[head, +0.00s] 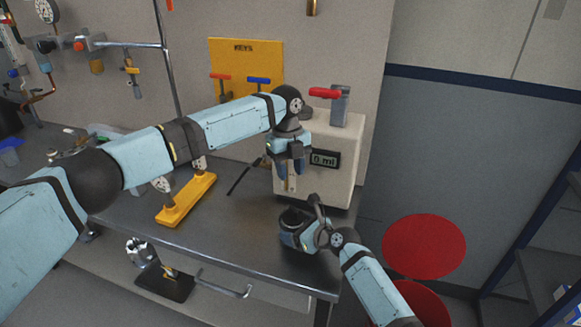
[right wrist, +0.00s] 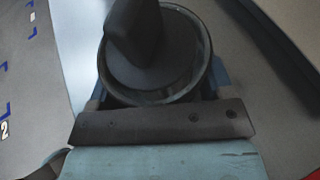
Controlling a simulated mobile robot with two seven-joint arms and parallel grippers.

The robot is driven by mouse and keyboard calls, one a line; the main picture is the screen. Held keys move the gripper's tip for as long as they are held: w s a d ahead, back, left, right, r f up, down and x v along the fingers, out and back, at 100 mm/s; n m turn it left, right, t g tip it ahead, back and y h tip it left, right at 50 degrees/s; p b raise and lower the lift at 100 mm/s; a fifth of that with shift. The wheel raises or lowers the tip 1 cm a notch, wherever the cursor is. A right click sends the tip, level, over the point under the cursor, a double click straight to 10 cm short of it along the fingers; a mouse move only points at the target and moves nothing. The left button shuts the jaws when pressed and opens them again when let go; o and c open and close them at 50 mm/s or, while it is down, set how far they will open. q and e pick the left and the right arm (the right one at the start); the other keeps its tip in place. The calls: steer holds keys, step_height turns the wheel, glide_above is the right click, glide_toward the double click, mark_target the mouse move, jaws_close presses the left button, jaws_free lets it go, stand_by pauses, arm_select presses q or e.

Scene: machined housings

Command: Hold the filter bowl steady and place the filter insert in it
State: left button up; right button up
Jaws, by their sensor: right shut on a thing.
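The filter bowl (head: 293,217) is a dark round vessel on the table's front right part. My right gripper (head: 296,232) is shut on it from the side. The right wrist view shows its round grey rim (right wrist: 204,70) with a dark disc inside and a dark upright piece (right wrist: 133,35) rising over it. I cannot tell whether that piece is the filter insert. My left gripper (head: 290,172) points down above and behind the bowl, apart from it, with its fingers spread. A small tan piece shows between them; I cannot tell whether it belongs to the gripper.
A pale box with a display (head: 325,158) and a red lever (head: 325,93) stands close behind my left gripper. A yellow base (head: 186,200) lies on the table (head: 235,230) to the left. A clamp-like stand (head: 165,280) is below the table's front edge.

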steer(key=o, duration=0.9)
steer(key=shift+o, duration=0.2)
